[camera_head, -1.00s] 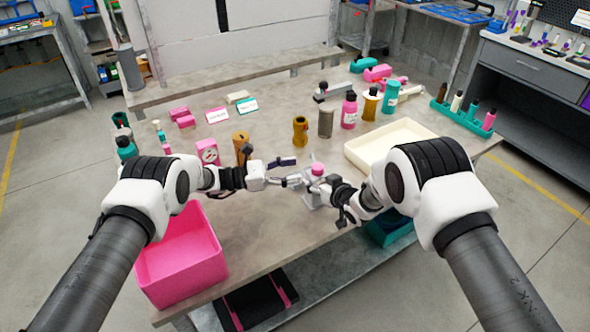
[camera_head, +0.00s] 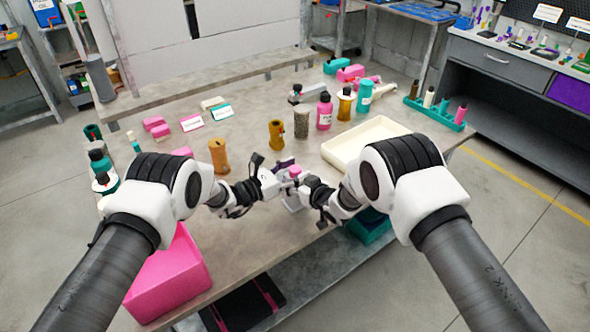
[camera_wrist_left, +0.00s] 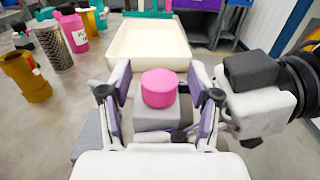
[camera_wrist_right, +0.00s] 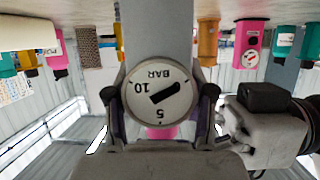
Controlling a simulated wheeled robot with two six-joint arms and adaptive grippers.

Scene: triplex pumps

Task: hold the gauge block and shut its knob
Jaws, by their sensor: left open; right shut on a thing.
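The gauge block is a grey block with a pink knob (camera_head: 295,171) on top, near the middle of the table's front part. In the right wrist view its round white dial (camera_wrist_right: 159,94), marked BAR, sits on the grey body (camera_wrist_right: 157,38) between the fingers. My right gripper (camera_wrist_right: 160,112) is shut on the gauge block. My left gripper (camera_wrist_left: 160,105) is open, with its fingers on either side of the pink knob (camera_wrist_left: 159,88). I cannot tell whether the fingers touch the knob.
A cream tray (camera_head: 335,152) stands right of the grippers. A pink bin (camera_head: 170,280) is at the front left and a teal bin (camera_head: 370,228) at the front right.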

